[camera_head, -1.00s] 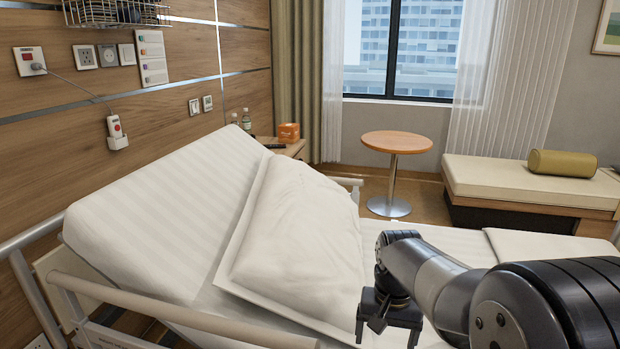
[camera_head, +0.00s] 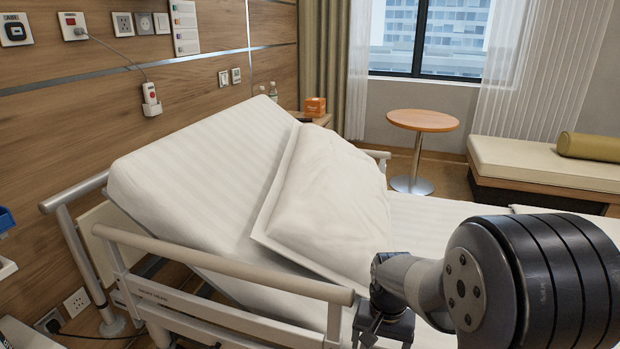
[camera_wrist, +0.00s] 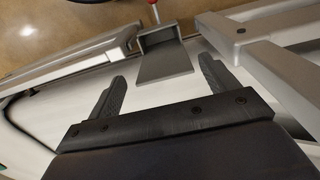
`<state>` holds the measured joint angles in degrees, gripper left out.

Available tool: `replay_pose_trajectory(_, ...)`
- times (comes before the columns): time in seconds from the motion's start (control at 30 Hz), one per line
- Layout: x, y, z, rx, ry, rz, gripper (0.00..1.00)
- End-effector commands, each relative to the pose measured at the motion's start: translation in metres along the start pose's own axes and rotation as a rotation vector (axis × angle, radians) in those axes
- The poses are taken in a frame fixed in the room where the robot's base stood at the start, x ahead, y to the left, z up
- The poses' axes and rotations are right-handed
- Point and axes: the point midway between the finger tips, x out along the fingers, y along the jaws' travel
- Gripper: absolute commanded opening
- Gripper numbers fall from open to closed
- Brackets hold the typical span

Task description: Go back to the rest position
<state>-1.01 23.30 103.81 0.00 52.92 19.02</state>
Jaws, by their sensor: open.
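My gripper (camera_wrist: 160,90) is open in the wrist view, with its two dark fingers apart and nothing between them. In the head view my gripper (camera_head: 383,338) is at the bottom right, pointing down and partly cut off by the frame's lower edge. It hangs by the near side of the bed (camera_head: 190,185), close to the end of the bed rail (camera_head: 230,274). The exact gap to the rail cannot be told.
A pillow (camera_head: 325,205) lies against the raised backrest. A round table (camera_head: 423,121) and a bench (camera_head: 545,164) stand beyond the bed. In the wrist view pale rails (camera_wrist: 275,75) and a grey bracket (camera_wrist: 165,55) lie close below the fingers, with brown floor (camera_wrist: 60,35) beyond.

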Motion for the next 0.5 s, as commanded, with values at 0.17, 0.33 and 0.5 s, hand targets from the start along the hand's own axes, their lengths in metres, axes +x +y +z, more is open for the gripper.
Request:
replay_pose_trajectory(0.17,0.022,0.0,0.0,0.0,-0.001,0.0,0.82)
replay_pose_trajectory(0.33,0.028,0.0,0.0,0.0,0.0,0.0,0.82)
replay_pose_trajectory(0.5,0.028,0.0,0.0,0.0,0.0,0.0,0.82)
